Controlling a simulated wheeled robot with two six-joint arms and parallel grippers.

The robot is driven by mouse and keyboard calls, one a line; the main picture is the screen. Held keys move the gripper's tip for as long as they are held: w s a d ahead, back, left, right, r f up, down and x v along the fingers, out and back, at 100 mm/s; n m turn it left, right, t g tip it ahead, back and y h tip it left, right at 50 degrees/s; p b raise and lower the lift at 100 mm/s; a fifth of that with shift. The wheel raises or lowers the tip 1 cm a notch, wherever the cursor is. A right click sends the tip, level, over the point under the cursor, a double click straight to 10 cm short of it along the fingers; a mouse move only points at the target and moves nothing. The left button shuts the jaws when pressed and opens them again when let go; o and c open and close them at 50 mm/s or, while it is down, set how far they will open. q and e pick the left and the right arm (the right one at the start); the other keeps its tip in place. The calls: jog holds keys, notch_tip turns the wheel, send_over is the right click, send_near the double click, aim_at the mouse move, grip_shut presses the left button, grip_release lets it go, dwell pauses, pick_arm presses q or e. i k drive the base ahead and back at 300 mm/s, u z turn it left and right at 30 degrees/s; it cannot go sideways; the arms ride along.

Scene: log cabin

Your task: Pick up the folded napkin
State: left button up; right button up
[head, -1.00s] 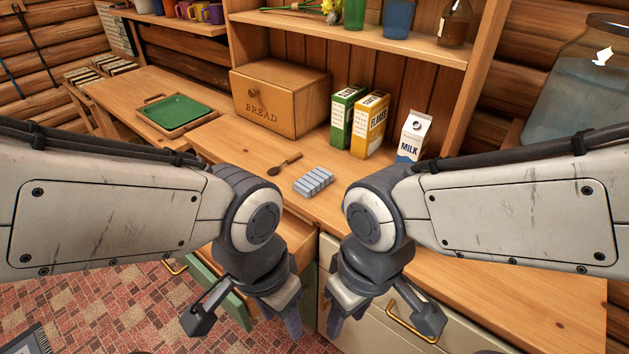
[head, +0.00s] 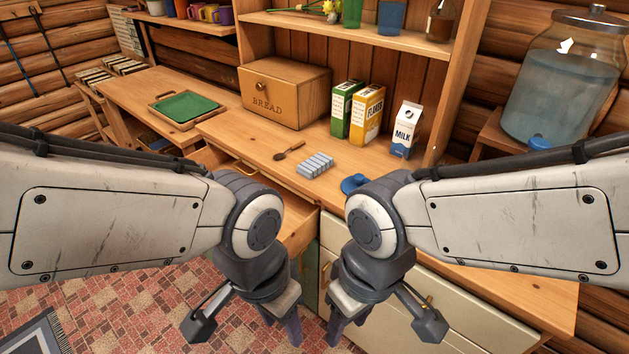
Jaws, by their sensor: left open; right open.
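The folded napkin (head: 315,165) is a small grey-and-white striped bundle lying on the wooden counter (head: 234,137), right of a dark wooden spoon. My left gripper (head: 245,338) hangs low in front of the counter, open and empty, well short of the napkin. My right gripper (head: 382,338) hangs low in front of the cabinet doors, open and empty. Neither gripper touches the napkin, which is fully in view between my two arms.
The spoon (head: 288,151) lies beside the napkin. Behind stand a bread box (head: 283,94), a green carton (head: 345,108), a yellow carton (head: 367,116) and a milk carton (head: 405,130). A blue object (head: 353,184) is partly hidden by my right arm. An open drawer (head: 297,222) juts out below the counter.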

aim_at(309, 168)
jog(key=u, duration=0.55)
jog(key=i, duration=0.9)
jog(key=u, duration=0.1)
